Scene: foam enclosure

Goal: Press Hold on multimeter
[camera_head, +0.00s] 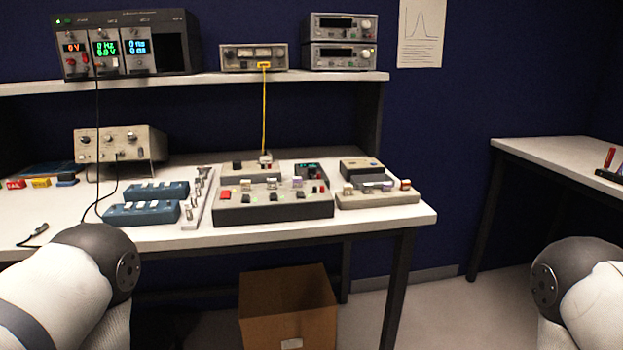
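No device has a readable multimeter or Hold label. Two stacked grey instruments (340,57) with dark displays sit at the right end of the shelf. A smaller beige meter unit (253,57) with a yellow cable stands left of them. I cannot tell which of these is the multimeter, and no Hold button can be made out. Links of my left and right arms show at the lower left and lower right. Both grippers are outside the picture.
The workbench (300,228) holds a grey control panel (272,211), blue boxes (140,212) and a beige instrument (120,144). A black power supply rack (160,62) stands on the shelf (205,80). A cardboard box (288,310) is on the floor. Another table (560,160) stands right.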

